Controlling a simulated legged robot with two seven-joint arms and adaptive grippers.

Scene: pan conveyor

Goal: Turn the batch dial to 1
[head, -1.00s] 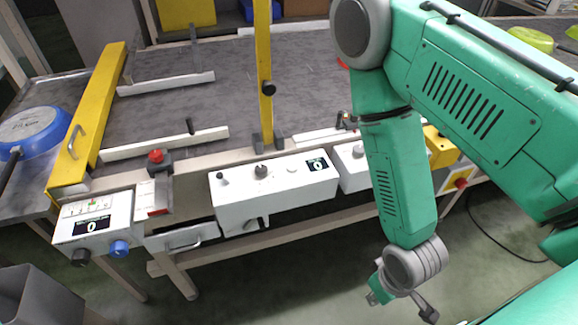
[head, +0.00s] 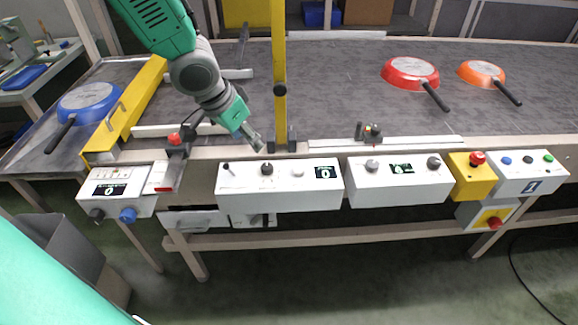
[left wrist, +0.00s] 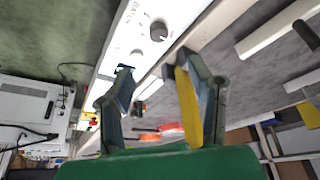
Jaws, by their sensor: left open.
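The batch dial (head: 266,169) is a dark round knob on top of a white control box (head: 290,197). A small display (head: 325,172) at the box's right end reads 0. The dial also shows in the left wrist view (left wrist: 158,31), with part of the word "BATCH" printed beside it. My left gripper (head: 254,142) is just behind and above the box, close to the dial but apart from it. In the left wrist view its fingers (left wrist: 153,68) are spread and empty, with the dial beyond them. My right gripper is in neither view.
A yellow post (head: 279,90) stands right behind the box, close to my left gripper. A small lever (head: 226,167) and a pale button (head: 298,173) flank the dial. A second white box (head: 400,187) stands to the right. Red (head: 410,70) and orange (head: 481,71) pans lie at the back right.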

